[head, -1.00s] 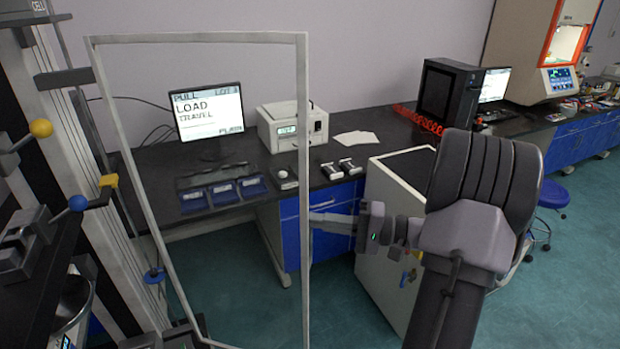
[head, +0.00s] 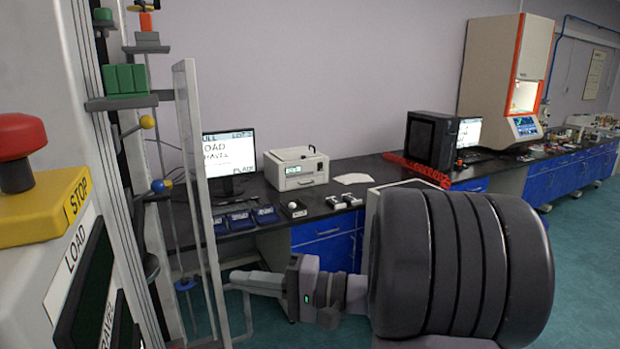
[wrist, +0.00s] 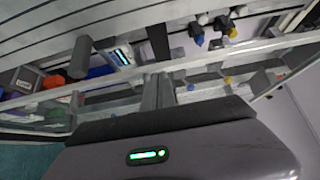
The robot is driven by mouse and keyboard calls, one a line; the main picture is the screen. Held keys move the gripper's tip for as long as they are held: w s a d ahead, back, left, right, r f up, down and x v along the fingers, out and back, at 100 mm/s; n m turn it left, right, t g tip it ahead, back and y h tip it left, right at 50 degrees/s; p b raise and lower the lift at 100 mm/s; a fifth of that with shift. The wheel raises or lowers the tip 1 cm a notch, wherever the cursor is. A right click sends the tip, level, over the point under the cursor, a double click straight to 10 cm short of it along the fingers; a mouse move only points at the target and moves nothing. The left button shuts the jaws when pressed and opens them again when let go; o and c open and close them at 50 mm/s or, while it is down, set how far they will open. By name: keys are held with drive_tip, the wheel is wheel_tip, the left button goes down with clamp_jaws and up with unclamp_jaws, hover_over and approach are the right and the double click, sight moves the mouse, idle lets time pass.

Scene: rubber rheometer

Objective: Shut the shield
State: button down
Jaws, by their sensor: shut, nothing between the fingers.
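The shield (head: 197,165) is a clear panel in a light grey frame, standing upright beside the testing machine (head: 95,150). In the head view I see it at a steep angle, as a narrow upright strip. My gripper (head: 236,282) is shut and empty, with its tips close to the right side of the shield's lower part. In the wrist view the gripper (wrist: 158,92) points at a long frame bar (wrist: 95,97) that crosses the picture. I cannot tell whether the fingertips touch it.
A yellow box with a red stop button (head: 18,150) is close at the left. The bench (head: 350,180) behind holds a monitor (head: 228,160), a white instrument (head: 296,170) and blue trays (head: 238,219). Green floor (head: 590,260) is clear at the right.

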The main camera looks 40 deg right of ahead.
drive_tip(key=shift+w+a, duration=0.2)
drive_tip(key=shift+a, duration=1)
drive_tip(key=shift+a+b, duration=0.15)
drive_tip(key=shift+b, duration=0.15)
